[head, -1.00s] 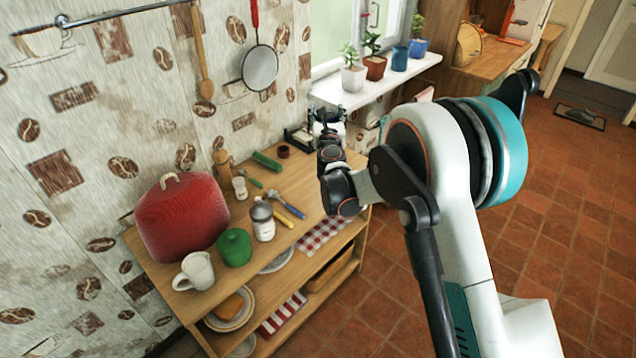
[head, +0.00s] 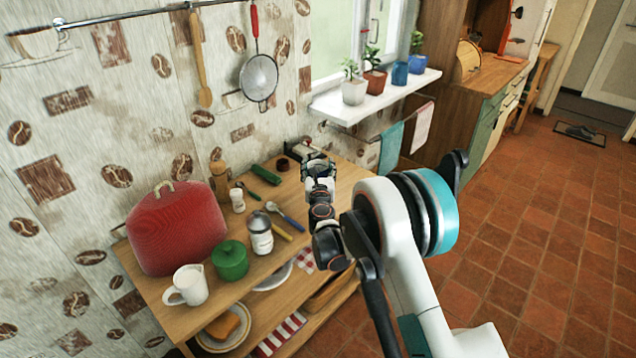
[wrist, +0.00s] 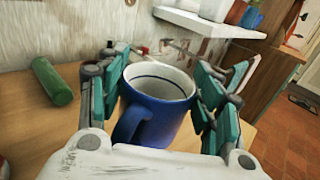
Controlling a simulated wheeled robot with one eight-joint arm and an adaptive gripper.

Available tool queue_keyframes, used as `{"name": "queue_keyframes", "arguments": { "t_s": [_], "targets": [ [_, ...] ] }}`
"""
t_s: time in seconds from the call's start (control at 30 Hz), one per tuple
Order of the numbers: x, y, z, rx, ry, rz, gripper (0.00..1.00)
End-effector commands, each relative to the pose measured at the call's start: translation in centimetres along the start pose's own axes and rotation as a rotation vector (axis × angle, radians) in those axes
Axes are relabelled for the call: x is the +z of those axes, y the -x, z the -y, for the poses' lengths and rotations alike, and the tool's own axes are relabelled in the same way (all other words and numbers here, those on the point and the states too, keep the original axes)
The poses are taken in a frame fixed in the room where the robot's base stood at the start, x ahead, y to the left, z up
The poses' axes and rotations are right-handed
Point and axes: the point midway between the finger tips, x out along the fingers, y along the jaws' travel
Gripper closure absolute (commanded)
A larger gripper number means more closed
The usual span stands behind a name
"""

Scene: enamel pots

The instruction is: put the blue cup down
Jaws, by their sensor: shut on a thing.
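The blue cup (wrist: 158,112) is a deep blue mug with a white inside and a dark line below its rim. In the wrist view it is upright between the teal-padded fingers of my gripper (wrist: 160,95), which is shut on it. Its handle points toward the camera. Its base is hidden, so I cannot tell whether it touches the wooden top. In the head view my gripper (head: 319,168) is over the right end of the wooden shelf unit's top (head: 345,190), and the cup is mostly hidden there.
A green cylinder (head: 266,174) lies left of my gripper. A dark red small pot (head: 283,164) stands behind it. Further left are a shaker (head: 260,232), green pot (head: 230,260), white jug (head: 187,286) and red cover (head: 175,230). A windowsill (head: 375,98) with several pots is behind.

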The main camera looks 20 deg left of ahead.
Motion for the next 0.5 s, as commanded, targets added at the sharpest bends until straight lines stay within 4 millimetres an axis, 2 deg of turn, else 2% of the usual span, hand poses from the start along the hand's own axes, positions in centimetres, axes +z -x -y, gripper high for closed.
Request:
{"name": "queue_keyframes", "arguments": {
  "t_s": [0.13, 0.33, 0.5],
  "targets": [
    [-1.1, 0.0, 0.0, 0.000, 0.000, 0.000, 0.71],
    [-4.0, 0.0, 0.0, 0.000, 0.000, 0.000, 0.71],
    [-4.3, 0.0, 0.0, 0.000, 0.000, 0.000, 0.71]
  ]
}}
